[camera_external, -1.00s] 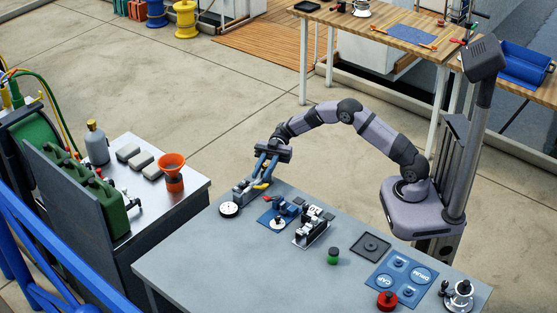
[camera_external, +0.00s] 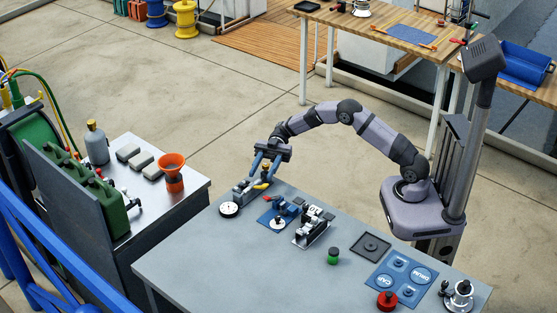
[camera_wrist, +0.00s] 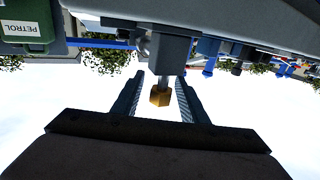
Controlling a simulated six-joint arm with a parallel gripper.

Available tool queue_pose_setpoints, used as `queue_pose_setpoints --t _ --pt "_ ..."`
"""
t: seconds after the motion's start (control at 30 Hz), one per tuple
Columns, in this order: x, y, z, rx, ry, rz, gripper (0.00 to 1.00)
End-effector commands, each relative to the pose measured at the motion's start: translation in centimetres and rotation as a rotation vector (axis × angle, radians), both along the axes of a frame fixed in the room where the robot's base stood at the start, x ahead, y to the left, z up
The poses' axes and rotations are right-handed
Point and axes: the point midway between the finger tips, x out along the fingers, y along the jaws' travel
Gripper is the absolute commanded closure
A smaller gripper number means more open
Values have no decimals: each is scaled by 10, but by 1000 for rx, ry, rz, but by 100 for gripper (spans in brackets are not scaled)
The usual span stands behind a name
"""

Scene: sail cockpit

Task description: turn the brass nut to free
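The brass nut (camera_wrist: 159,97) is a small gold block on the end of a grey stem below a grey fitting in the wrist view. It lies between the two fingers of my gripper (camera_wrist: 161,98), with a visible gap on each side. The fingers are apart and hold nothing. In the external view my gripper (camera_external: 266,168) is over the far left part of the grey table, at a metal fixture (camera_external: 244,190). A small brass-coloured spot (camera_external: 266,167) shows between the fingers there. The nut's thread is too small to make out.
A round white-faced gauge (camera_external: 229,209) is left of my gripper. A blue plate with small parts (camera_external: 268,217) and a black-and-white device (camera_external: 313,228) are to its right. A green-topped knob (camera_external: 333,255) stands farther right.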

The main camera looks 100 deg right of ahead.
Motion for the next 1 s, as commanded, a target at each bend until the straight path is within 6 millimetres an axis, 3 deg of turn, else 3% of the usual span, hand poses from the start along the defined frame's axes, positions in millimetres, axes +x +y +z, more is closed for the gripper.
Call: queue_pose_setpoints --t 0.5,1.0 --pt "-24 -57 -1 -1 -2 -1 60" --pt "-28 -64 1 1 -1 1 60"
